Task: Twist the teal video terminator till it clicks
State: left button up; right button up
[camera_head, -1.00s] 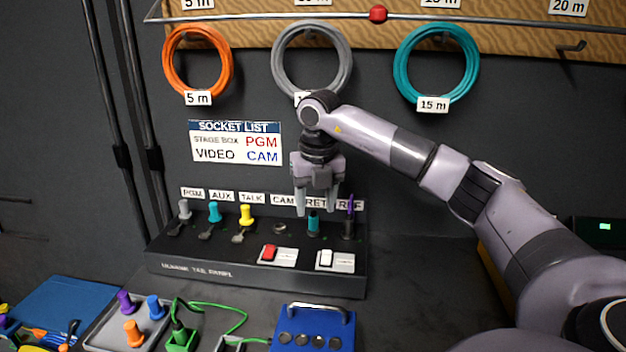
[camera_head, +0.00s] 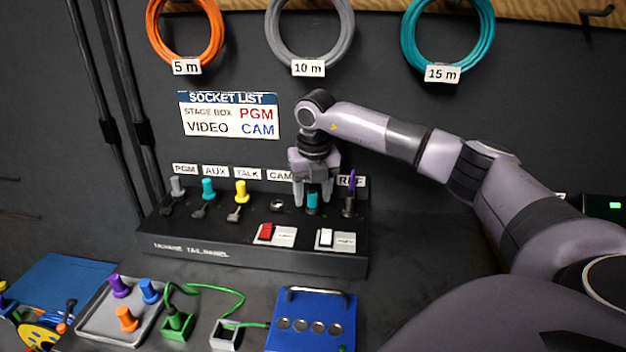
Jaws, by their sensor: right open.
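A teal terminator (camera_head: 312,202) stands upright in the panel socket under the RET label, which my gripper now covers. My right gripper (camera_head: 313,194) comes down over it from above with its fingers open, one on each side. I cannot tell whether either finger touches the terminator. The tail panel (camera_head: 250,252) is a black sloped box. A second teal plug (camera_head: 208,190) sits at the AUX position farther left. My left gripper is not in view.
A grey plug (camera_head: 177,187), a yellow plug (camera_head: 241,192) and a purple piece (camera_head: 351,188) stand on the same panel. A red switch (camera_head: 266,231) and a white switch (camera_head: 326,237) sit in front. A grey tray (camera_head: 93,318) and blue box (camera_head: 311,308) lie nearer.

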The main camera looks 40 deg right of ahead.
jog(key=shift+f, duration=0.2)
jog(key=shift+c, duration=0.3)
grip_shut()
jog(key=c, duration=0.6)
grip_release()
jog(key=shift+c, duration=1.6)
jog(key=shift+m+p, duration=0.8)
jog(key=shift+m, duration=0.9)
